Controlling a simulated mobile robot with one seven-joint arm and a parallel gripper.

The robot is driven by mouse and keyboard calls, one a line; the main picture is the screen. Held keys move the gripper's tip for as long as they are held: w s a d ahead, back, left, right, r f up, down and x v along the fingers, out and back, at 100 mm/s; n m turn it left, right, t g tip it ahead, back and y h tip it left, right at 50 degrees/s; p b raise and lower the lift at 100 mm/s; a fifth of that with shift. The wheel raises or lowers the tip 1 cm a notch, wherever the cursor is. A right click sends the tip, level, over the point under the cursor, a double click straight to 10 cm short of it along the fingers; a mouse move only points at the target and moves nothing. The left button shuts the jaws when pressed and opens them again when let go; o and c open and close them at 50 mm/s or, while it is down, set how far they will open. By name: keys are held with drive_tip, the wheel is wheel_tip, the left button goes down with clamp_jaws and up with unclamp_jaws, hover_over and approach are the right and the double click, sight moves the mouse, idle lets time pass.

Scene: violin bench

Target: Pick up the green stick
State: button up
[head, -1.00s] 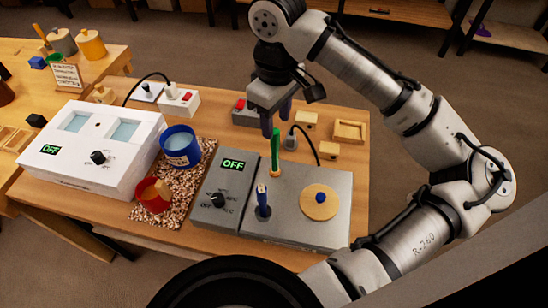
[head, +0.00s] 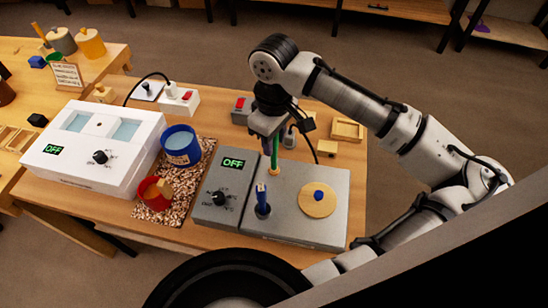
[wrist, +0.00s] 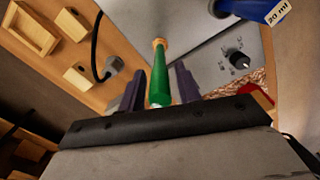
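The green stick (head: 275,156) stands upright at the back edge of the grey device (head: 327,225), on a tan foot. In the wrist view the green stick (wrist: 160,78) runs between the two dark fingers of my gripper (wrist: 160,72), its pale end close to the palm. My gripper (head: 272,148) is lowered over the upper part of the stick. The fingers are on both sides of it, with narrow gaps showing, so it looks open around the stick. The stick's top is hidden by my gripper in the head view.
A blue beaker (head: 181,146) and a red cup (head: 155,194) sit on a speckled mat. A plug with a cable (wrist: 111,66) and small wooden blocks (head: 327,148) are close to my gripper.

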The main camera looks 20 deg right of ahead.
clamp_jaws()
drive_tip(key=shift+r, duration=0.15)
